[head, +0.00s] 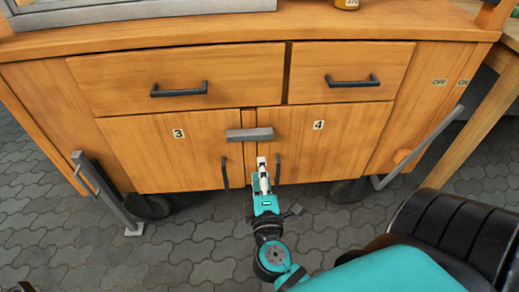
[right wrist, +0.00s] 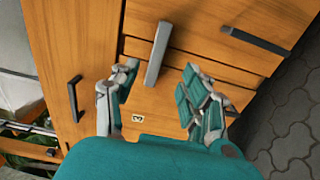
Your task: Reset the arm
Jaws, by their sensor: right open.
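My right gripper (head: 263,168) is in front of the lower doors of a wooden cabinet (head: 85,140), between the two dark vertical door handles. In the right wrist view the right gripper (right wrist: 160,88) has its fingers spread apart, with nothing held between them. A grey bar (head: 249,134) lies across the top of the seam between door 3 (head: 160,155) and door 4 (head: 345,140). The bar also shows beyond the fingers in the right wrist view (right wrist: 157,53). My left gripper is not in view.
Two drawers with dark handles, left (head: 179,89) and right (head: 353,81), sit above the doors. Grey metal bars (head: 105,190) flank the cabinet, which has wheels. A black padded seat (head: 455,235) is at lower right. Grey paving (head: 170,240) in front is mostly clear.

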